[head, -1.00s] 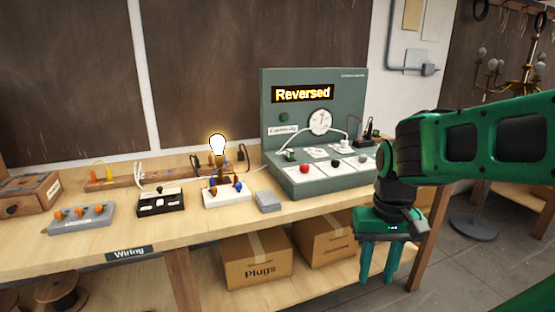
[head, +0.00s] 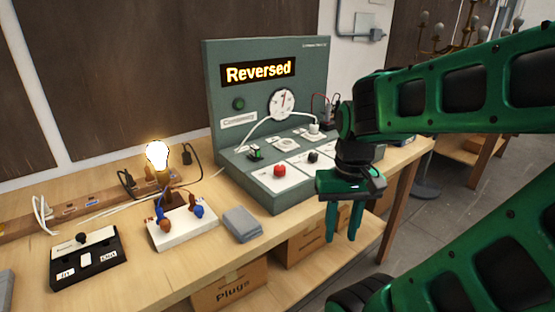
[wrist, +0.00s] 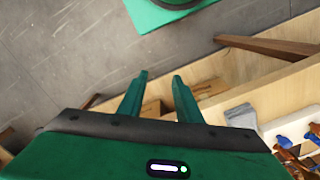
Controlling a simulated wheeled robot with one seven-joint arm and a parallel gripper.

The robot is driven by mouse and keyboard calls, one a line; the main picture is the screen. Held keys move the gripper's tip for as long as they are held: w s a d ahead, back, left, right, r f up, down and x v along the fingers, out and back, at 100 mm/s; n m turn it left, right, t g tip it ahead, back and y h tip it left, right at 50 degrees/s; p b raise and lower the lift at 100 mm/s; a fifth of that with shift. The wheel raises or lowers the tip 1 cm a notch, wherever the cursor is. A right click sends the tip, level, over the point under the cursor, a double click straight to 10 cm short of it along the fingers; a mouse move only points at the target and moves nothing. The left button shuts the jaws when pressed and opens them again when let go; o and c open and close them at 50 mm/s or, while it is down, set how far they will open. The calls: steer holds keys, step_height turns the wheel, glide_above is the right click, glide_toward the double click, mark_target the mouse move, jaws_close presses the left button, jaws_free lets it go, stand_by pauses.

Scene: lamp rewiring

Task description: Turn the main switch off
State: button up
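The grey-green test console (head: 215,90) stands on the bench, its display (head: 258,71) reading "Reversed". On its sloped base are a small green switch (head: 255,153), a red knob (head: 279,171) and a black knob (head: 313,157). Their labels are too small to read, so I cannot tell which is the main switch. A lit bulb (head: 157,154) glows on the bench to the left. My gripper (head: 343,230) hangs in front of the console's right side, fingers down, apart and empty. Its fingers also show in the wrist view (wrist: 160,80).
A white terminal block (head: 182,232), a grey box (head: 242,224) and a black switch box (head: 88,260) line the bench (head: 140,275). A white cable arches over the console's base. Cardboard boxes (head: 230,287) sit below.

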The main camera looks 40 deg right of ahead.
steer(key=o, duration=0.3)
steer(key=shift+o, duration=0.6)
steer(key=shift+w+d+r+m, duration=0.15)
steer(key=shift+r, duration=0.4)
steer(key=shift+w+d+r+m, duration=0.1)
steer(key=shift+d+r+m, duration=0.05)
steer(key=shift+r, duration=0.35)
steer(key=m, duration=0.9)
glide_toward(279, 167)
step_height(279, 167, down, 8)
steer(key=shift+s+a+f, duration=0.1)
steer(key=shift+f, duration=0.05)
steer(key=c, duration=1)
